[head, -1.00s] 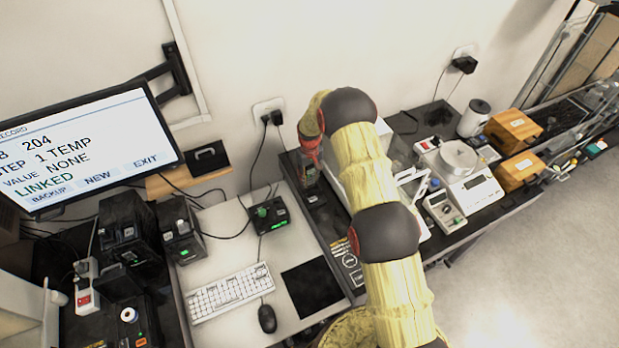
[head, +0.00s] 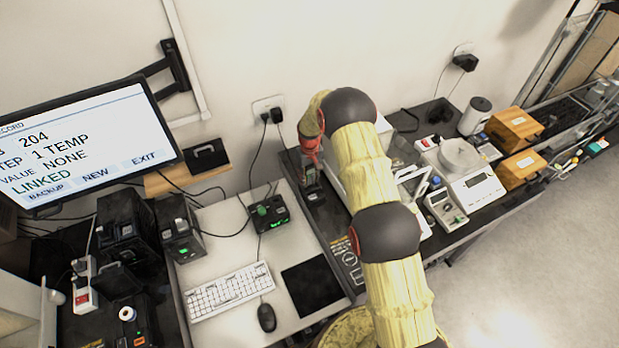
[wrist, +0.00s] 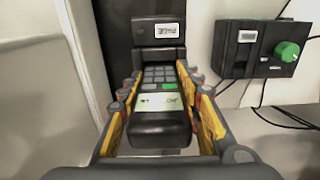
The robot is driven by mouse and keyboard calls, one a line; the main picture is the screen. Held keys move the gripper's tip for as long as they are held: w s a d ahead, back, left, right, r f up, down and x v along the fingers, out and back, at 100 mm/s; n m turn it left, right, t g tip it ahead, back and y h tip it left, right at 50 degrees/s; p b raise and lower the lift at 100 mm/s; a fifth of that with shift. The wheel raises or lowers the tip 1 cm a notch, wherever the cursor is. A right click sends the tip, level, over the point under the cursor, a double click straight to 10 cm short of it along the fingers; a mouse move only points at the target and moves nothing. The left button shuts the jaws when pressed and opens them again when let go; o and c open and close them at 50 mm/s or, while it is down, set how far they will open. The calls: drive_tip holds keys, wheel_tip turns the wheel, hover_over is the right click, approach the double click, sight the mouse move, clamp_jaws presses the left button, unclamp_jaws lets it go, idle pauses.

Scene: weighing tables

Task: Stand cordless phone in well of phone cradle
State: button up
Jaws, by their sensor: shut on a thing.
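The cordless phone (wrist: 158,103) is dark, with a grey keypad, a green key and a pale screen. My gripper (wrist: 160,82) is shut on it, with a yellow-padded finger along each side. The phone cradle (wrist: 158,31) is a dark block with a white label, just beyond the phone's far end in the wrist view. The phone hides the well, so I cannot tell whether its end is inside. In the head view, my gripper (head: 310,155) is over the dark strip by the wall, with the phone (head: 309,174) below it and the cradle (head: 313,194) small beneath.
A dark box with a green knob (head: 268,213) stands left of the cradle, with cables nearby. A white-framed balance enclosure (head: 345,180) is close on the right. Keyboard (head: 229,290), mouse (head: 266,317) and black pad (head: 312,285) lie in front.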

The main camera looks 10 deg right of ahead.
sight(310, 166)
drive_tip(key=shift+f, duration=0.3)
drive_tip(key=o, duration=1.4)
drive_tip(key=shift+o, duration=0.8)
drive_tip(key=o, duration=0.4)
drive_tip(key=shift+r+p, duration=0.9)
drive_tip(key=shift+r, duration=2.9)
